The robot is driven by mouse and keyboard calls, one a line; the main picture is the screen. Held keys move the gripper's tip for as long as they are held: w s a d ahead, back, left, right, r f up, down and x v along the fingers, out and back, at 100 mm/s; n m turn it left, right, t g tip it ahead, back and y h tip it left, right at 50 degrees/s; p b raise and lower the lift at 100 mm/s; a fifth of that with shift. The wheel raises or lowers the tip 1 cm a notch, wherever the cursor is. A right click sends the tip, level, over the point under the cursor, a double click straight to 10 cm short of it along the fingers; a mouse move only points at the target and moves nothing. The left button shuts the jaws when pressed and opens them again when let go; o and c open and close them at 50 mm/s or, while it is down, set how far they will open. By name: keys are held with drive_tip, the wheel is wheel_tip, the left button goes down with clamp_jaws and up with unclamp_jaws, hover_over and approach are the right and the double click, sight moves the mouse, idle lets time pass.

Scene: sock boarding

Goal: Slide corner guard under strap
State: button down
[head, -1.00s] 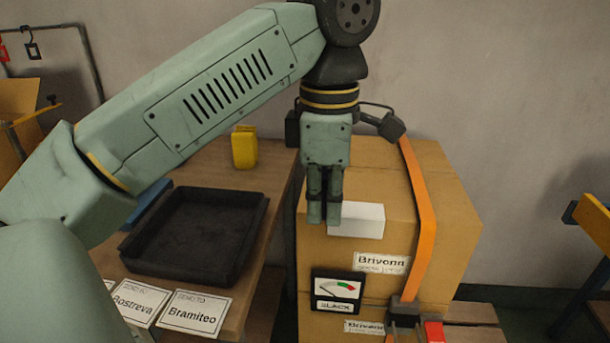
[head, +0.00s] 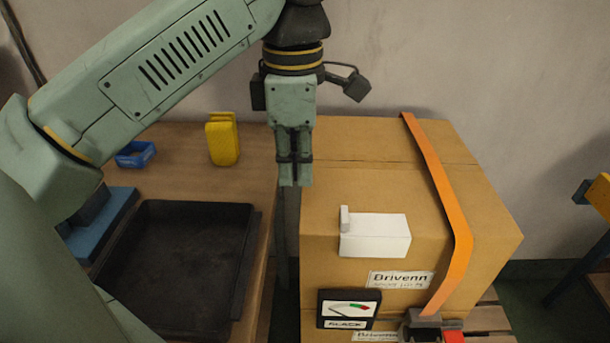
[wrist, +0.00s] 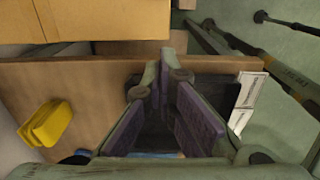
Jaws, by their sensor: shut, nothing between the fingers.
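The white corner guard (head: 375,236) sits over the front top edge of the cardboard box (head: 345,165), with a small upright tab at its left end. The orange strap (head: 440,190) runs over the box top and down its front, to the right of the guard. A gap of bare cardboard separates guard and strap. My gripper (head: 295,182) is shut and empty, pointing down near the box's left side, up and left of the guard. In the wrist view its fingers (wrist: 168,62) converge, with the box (wrist: 105,20) beyond; neither guard nor strap is visible there.
A gauge marked slack (head: 348,309) is on the box front, near a dark buckle (head: 420,326) on the strap. On the wooden table at left are a black tray (head: 250,250), a yellow object (head: 222,140) and a small blue bin (head: 136,154).

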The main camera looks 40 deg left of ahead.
sight(409, 228)
drive_tip(key=f, duration=0.2)
drive_tip(key=w+d+f+p, duration=0.1)
drive_tip(key=f, duration=0.2)
drive_tip(key=d+f+p, duration=0.1)
drive_tip(key=f, duration=0.2)
drive_tip(key=shift+w+d+f, duration=0.15)
drive_tip(key=shift+w+f, duration=0.05)
drive_tip(key=shift+w, duration=0.1)
drive_tip(key=shift+w+d+f, duration=0.1)
drive_tip(key=shift+w+d, duration=0.35)
drive_tip(key=shift+d, duration=0.1)
drive_tip(key=w+d+b, duration=0.1)
drive_tip(key=w+d, duration=0.1)
drive_tip(key=d, duration=0.1)
drive_tip(key=w+d+b, duration=0.1)
drive_tip(key=w+d, duration=0.2)
drive_tip(key=d, duration=0.1)
drive_tip(key=w+d+b, duration=0.1)
drive_tip(key=w+d, duration=0.2)
drive_tip(key=d, duration=0.1)
drive_tip(key=shift+w, duration=0.15)
